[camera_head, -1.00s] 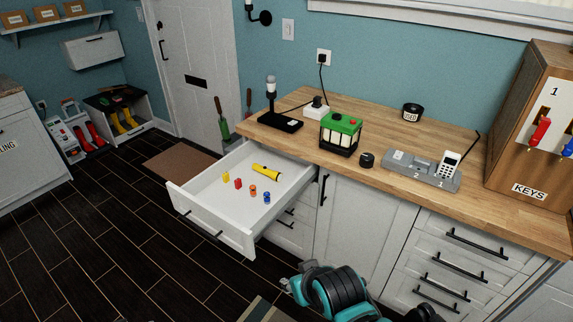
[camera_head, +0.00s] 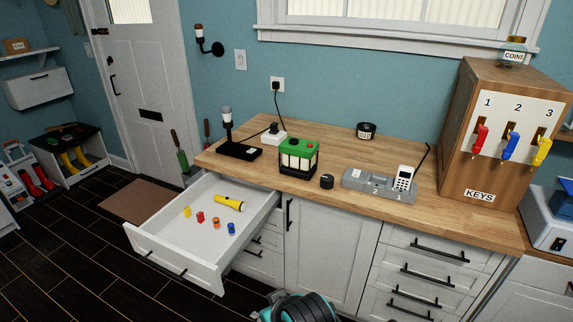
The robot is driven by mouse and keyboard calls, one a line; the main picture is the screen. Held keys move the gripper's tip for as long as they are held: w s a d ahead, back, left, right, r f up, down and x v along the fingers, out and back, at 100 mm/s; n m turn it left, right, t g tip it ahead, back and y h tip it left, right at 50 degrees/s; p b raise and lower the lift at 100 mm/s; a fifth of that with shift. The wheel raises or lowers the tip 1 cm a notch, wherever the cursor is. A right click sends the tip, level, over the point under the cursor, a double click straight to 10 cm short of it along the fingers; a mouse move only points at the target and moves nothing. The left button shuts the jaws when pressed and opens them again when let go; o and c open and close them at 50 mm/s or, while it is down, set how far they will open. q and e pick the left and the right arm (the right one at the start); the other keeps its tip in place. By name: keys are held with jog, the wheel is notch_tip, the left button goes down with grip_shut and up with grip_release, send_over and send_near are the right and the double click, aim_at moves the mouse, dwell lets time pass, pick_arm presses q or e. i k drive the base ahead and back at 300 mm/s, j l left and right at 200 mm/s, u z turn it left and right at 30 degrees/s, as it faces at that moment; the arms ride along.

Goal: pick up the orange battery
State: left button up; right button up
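The small orange battery (camera_head: 216,222) lies in the open white drawer (camera_head: 160,248), left of the cabinet. It sits between a red battery (camera_head: 200,217) on its left and a blue battery (camera_head: 231,229) on its right. A yellow battery (camera_head: 187,211) is at the left end of this row. A yellow flashlight (camera_head: 229,203) lies just behind them. Neither of my grippers can be made out in this view.
A teal and black ribbed thing (camera_head: 300,308) shows at the bottom edge. Dark floor is open at left.

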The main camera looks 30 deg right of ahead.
aim_at(216, 223)
jog(key=i+z, duration=0.35)
jog(key=i, duration=0.3)
jog(key=i+j+z, duration=0.3)
jog(key=i, duration=0.35)
